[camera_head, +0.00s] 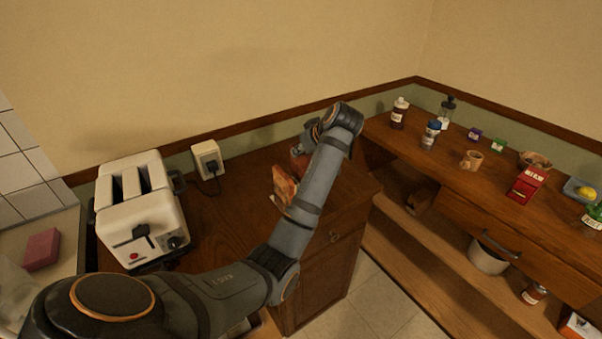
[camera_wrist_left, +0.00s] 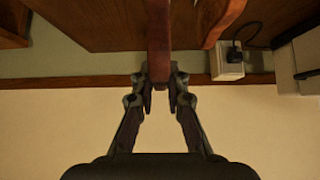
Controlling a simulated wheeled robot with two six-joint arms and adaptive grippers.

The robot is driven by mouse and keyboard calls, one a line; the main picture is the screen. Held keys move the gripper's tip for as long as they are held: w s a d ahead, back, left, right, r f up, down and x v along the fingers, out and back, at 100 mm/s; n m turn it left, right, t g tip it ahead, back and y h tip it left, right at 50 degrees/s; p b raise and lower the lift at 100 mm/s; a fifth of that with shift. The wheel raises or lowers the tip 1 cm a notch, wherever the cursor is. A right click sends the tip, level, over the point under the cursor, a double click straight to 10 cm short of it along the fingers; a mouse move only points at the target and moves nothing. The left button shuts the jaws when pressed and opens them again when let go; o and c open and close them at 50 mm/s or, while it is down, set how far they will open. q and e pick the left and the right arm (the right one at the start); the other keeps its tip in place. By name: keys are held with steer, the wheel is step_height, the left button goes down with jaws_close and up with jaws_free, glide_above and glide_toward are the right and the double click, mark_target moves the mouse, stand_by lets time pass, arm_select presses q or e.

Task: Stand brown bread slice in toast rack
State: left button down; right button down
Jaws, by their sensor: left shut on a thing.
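My left gripper (camera_head: 306,142) is over the wooden cabinet top in the head view, partly behind my own forearm. In the left wrist view its fingers (camera_wrist_left: 160,98) are shut on a brown bread slice (camera_wrist_left: 158,40), seen edge-on. The slice also shows as a small reddish-brown patch (camera_head: 299,161) below the gripper in the head view. Another brown slice-like piece (camera_head: 285,186) stands tilted just in front of it, and a curved brown piece (camera_wrist_left: 222,20) shows beside the held slice. The toast rack is not clearly seen; my forearm hides that area. My right gripper is not in view.
A white toaster (camera_head: 139,208) stands at the left of the cabinet top (camera_head: 222,222), near a wall socket (camera_head: 207,159) with a plug. A wooden shelf unit (camera_head: 450,180) with bottles, a cup and a red box is on the right. The cabinet top between toaster and forearm is mostly clear.

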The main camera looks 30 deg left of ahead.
mark_target(301, 165)
arm_select(q)
steer(key=shift+f, duration=0.85)
step_height(301, 165, down, 3)
steer(key=shift+f+p, duration=0.15)
steer(key=shift+p, duration=0.15)
steer(key=shift+f, duration=0.15)
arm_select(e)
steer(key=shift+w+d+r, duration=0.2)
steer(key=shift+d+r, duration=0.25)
arm_select(q)
steer(key=shift+f, duration=0.15)
steer(key=c, duration=1.4)
jaws_free()
steer(key=shift+o, duration=0.2)
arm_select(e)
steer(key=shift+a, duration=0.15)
